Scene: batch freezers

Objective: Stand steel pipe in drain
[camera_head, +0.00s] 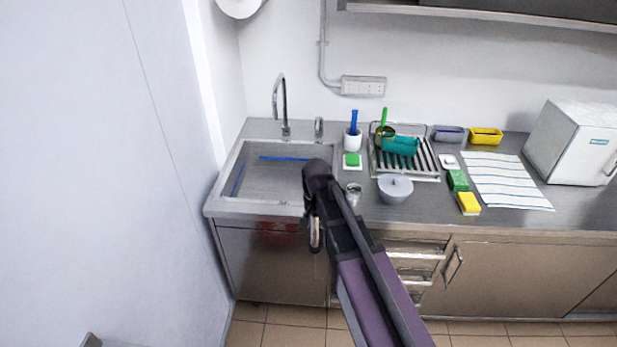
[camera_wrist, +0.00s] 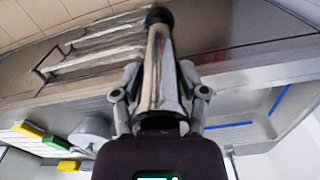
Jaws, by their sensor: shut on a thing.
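The steel pipe (camera_wrist: 158,75) is a shiny tube with a dark far end. In the wrist view my gripper (camera_wrist: 160,90) is shut on it, one finger on each side. I cannot make out a drain; my arm covers part of the basin's right side.
A faucet (camera_head: 284,105) stands behind the sink. Right of it are a white cup (camera_head: 352,141), a rack (camera_head: 425,160) with a teal item, a small metal cup (camera_head: 353,195), a grey bowl (camera_head: 395,189) and sponges (camera_head: 468,203). A wall (camera_head: 120,170) closes off the left.

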